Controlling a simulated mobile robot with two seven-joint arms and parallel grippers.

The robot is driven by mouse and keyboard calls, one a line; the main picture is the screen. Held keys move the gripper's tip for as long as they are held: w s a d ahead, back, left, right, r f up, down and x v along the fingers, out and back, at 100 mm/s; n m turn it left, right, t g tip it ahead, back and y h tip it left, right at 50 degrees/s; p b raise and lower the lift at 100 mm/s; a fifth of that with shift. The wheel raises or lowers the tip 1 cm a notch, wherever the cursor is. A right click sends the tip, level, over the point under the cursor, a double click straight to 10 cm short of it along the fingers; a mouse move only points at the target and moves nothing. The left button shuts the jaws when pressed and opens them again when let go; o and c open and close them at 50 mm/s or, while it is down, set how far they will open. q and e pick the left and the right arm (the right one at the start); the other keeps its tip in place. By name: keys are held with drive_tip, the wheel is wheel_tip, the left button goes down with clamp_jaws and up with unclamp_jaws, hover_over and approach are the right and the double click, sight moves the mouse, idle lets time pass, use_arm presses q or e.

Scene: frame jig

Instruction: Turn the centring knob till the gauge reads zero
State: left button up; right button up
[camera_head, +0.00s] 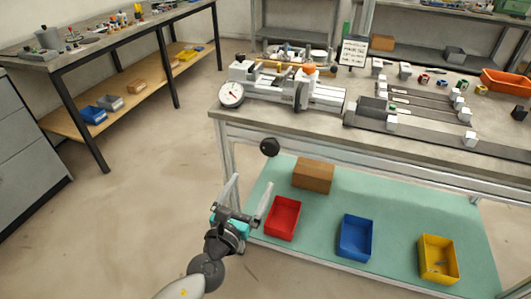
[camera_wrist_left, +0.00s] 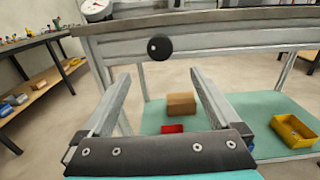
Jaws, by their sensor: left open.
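A round black knob (camera_head: 269,147) sits on the front edge of the workbench, below the jig. In the left wrist view the knob (camera_wrist_left: 159,47) shows ahead, just beyond and above the space between my fingertips. A round white dial gauge (camera_head: 231,94) with a red needle stands at the left end of the jig; its reading is too small to tell. The gauge (camera_wrist_left: 96,8) is partly cut off in the left wrist view. My left gripper (camera_head: 251,182) is open and empty, below and left of the knob, apart from it. My right gripper is out of view.
The white jig (camera_head: 320,95) with a dark wheel (camera_head: 301,95) stands on the bench. Rails and small blocks lie to its right. Below, a green shelf holds a cardboard box (camera_head: 313,176) and red, blue and yellow bins. Open floor lies left of my gripper.

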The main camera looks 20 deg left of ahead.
use_arm(q)
approach(268, 151)
drive_tip(key=w, duration=0.5)
drive_tip(key=w+b, duration=0.1)
drive_tip(key=w, duration=0.2)
drive_tip(key=shift+w+d+b, duration=0.1)
drive_tip(key=shift+d+b, duration=0.1)
drive_tip(key=shift+b, duration=0.1)
drive_tip(key=shift+w, duration=0.65)
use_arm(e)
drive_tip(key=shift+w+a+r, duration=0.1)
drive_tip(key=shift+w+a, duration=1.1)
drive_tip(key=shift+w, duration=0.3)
use_arm(q)
drive_tip(key=c, duration=1.3)
